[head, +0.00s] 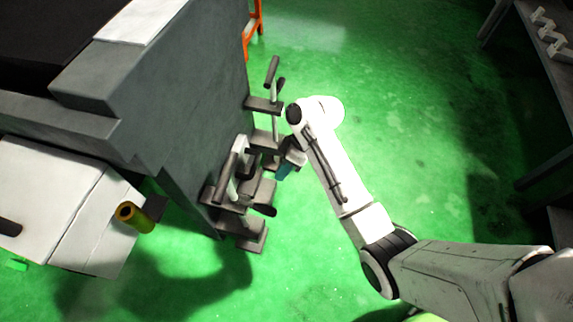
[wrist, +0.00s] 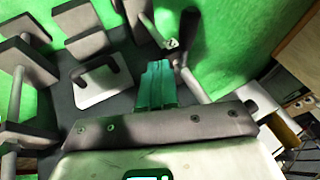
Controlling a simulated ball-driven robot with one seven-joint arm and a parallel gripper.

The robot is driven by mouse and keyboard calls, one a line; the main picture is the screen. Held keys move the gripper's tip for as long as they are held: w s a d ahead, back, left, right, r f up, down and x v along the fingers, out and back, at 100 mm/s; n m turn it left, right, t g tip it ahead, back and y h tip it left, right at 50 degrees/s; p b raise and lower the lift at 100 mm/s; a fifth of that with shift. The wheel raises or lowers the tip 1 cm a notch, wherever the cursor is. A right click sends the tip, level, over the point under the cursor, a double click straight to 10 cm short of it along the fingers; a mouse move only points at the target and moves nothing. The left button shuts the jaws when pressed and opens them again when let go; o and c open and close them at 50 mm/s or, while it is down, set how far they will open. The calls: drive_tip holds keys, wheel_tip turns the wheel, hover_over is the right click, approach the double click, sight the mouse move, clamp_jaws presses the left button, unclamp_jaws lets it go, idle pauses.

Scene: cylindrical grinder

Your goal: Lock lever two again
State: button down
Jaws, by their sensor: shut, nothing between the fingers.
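Several levers stick out from the side of the grey machine in the head view. The far lever (head: 273,78) has a dark handle on a light rod and stands up from a dark block. I cannot tell which is lever two. My gripper (head: 284,172) is low beside the blocks, partly hidden by my arm. In the wrist view its teal fingers (wrist: 157,75) are together and empty. A lever with a dark handle (wrist: 187,42) is just right of them; contact is unclear.
Dark blocks and plates (wrist: 88,45) crowd the left of the wrist view. A yellow-ended cylinder (head: 130,214) juts from the white housing (head: 70,205). The green floor (head: 420,120) right of my arm is open up to a bench (head: 545,45).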

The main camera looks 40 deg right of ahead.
sight(255, 207)
drive_tip(key=s+a+f+b, duration=0.1)
drive_tip(key=a+f, duration=0.4)
drive_tip(key=shift+s+a, duration=0.35)
drive_tip(key=shift+s, duration=0.05)
